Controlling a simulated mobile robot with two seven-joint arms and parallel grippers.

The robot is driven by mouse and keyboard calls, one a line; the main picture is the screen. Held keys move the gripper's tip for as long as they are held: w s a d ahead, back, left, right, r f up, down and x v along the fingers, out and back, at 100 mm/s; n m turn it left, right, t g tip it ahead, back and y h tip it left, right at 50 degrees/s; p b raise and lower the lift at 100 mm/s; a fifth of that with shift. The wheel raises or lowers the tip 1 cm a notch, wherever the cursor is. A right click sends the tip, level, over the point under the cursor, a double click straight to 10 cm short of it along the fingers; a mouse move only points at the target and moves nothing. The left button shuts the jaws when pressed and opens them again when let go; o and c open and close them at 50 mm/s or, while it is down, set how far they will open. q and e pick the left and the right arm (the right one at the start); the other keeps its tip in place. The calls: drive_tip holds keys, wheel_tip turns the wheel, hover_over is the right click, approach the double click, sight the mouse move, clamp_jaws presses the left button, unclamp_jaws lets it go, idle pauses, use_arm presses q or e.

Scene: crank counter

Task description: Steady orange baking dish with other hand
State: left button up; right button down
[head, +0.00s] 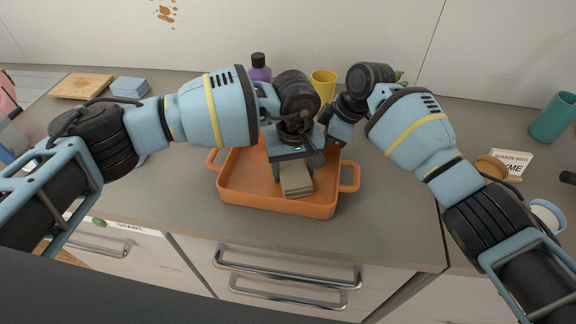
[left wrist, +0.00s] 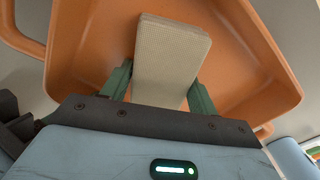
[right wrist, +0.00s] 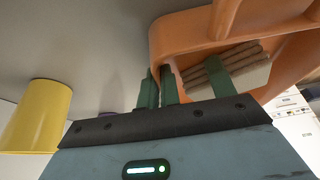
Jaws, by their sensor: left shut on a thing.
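The orange baking dish (head: 235,190) sits on the counter with a handle at each side; it also shows in the left wrist view (left wrist: 85,45) and right wrist view (right wrist: 185,35). My left gripper (head: 290,168) reaches down into the dish, its green fingers (left wrist: 160,88) shut on the sides of a beige ridged block (head: 296,180). The block also shows in the left wrist view (left wrist: 172,50). My right gripper (right wrist: 158,85) is at the far wall of the dish, its fingers close together with the wall's edge between them. In the head view its fingers are hidden.
A yellow cup (head: 323,82) and a purple bottle (head: 260,70) stand behind the dish. A wooden board (head: 82,86) and blue stack (head: 130,86) lie at the back left. A teal cup (head: 555,118) and a small sign (head: 510,163) are at the right. Drawers lie below the front edge.

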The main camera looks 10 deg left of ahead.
use_arm(q)
drive_tip(key=shift+s+d+f, duration=0.1)
drive_tip(key=shift+d+f, duration=0.05)
drive_tip(key=shift+d, duration=0.2)
drive_tip(key=shift+a, duration=0.15)
drive_tip(key=shift+a, duration=0.95)
drive_tip(key=shift+r, duration=4.2)
drive_tip(key=s+a+r, duration=0.4)
drive_tip(key=s+a, duration=0.1)
drive_tip(key=s, duration=0.1)
drive_tip(key=shift+a, duration=0.1)
